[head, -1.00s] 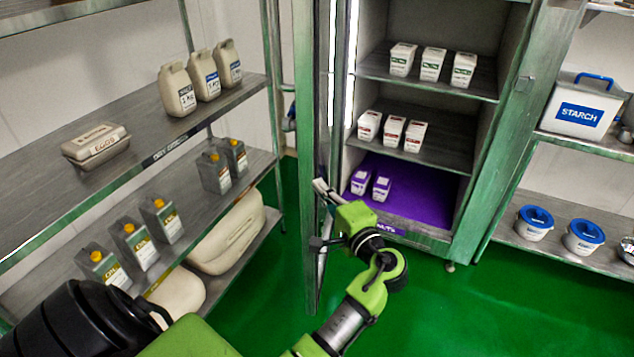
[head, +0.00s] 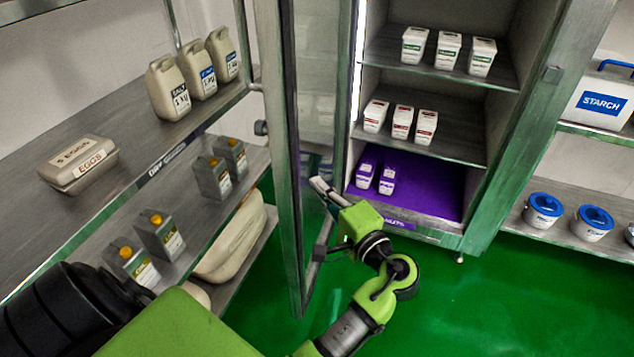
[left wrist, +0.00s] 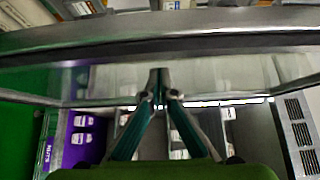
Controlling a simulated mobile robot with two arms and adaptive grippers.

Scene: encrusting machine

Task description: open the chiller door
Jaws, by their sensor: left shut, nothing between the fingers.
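The chiller door (head: 283,170) is a tall metal-framed glass door. In the head view it stands swung open to the left of the chiller (head: 440,130), leaving the shelves exposed. My left gripper (head: 316,186) is at the inner side of the door, close to the glass in its lower half. In the left wrist view, the fingers (left wrist: 160,78) are shut together with nothing between them, pointing at the door's glass and frame bar (left wrist: 170,35). Whether the tips touch the glass I cannot tell. My right gripper is out of view.
The chiller holds white tubs and a purple bottom shelf (head: 425,195). A metal rack (head: 150,150) with jugs, cans and an egg carton (head: 78,163) stands left, near the door. Another shelf (head: 565,190) with blue-lidded buckets stands right. Green floor is free in front.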

